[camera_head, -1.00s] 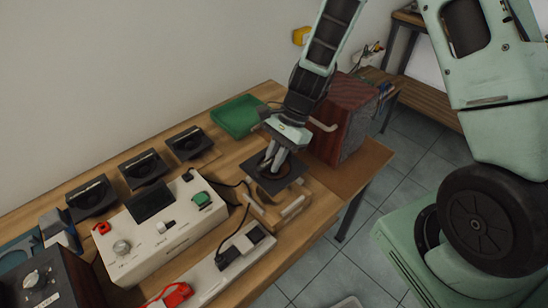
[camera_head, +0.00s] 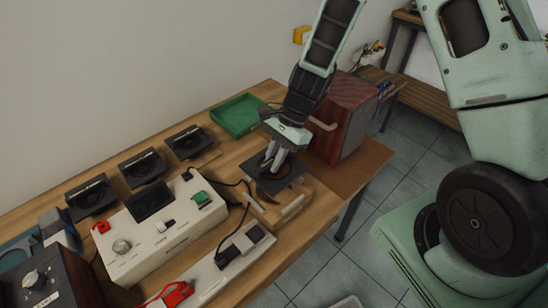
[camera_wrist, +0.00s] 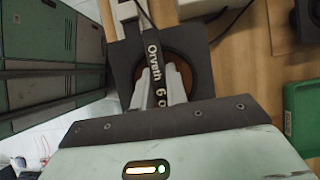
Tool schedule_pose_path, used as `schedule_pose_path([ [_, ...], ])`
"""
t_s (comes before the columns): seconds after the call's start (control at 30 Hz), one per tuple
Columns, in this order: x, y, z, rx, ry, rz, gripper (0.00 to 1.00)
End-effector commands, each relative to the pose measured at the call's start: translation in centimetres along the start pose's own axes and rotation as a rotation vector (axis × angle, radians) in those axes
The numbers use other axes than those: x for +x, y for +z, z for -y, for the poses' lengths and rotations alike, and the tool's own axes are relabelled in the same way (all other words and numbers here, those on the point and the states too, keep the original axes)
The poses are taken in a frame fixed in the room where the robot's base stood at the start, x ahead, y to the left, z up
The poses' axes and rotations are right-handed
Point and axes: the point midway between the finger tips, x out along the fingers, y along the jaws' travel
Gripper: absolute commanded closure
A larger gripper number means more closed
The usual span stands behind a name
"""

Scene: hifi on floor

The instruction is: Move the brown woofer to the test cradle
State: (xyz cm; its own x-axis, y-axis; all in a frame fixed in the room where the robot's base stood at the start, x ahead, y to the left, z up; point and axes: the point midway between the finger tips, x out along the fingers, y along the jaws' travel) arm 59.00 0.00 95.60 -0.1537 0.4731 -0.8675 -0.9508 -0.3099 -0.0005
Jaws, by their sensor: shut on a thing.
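The brown woofer (camera_head: 267,165), a brown cone in a dark square frame, lies on the wooden test cradle (camera_head: 283,212) at the right part of the bench. The fingers also show in the wrist view (camera_wrist: 158,86). The exact contact at the fingertips is hidden.
Three dark speaker units (camera_head: 143,167) stand in a row along the wall. A cream tester box (camera_head: 160,226) with knobs and a power strip (camera_head: 230,262) lie left of the cradle. A green tray (camera_head: 238,116) is behind; a reddish wooden cabinet (camera_head: 343,115) stands close right of my gripper.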

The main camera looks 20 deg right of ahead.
Motion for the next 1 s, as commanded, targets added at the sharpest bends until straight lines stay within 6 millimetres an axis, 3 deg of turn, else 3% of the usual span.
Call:
schedule_pose_path([
  [1.0, 2.7, -1.5, 0.0, -0.001, -0.001, 0.001, 1.0],
])
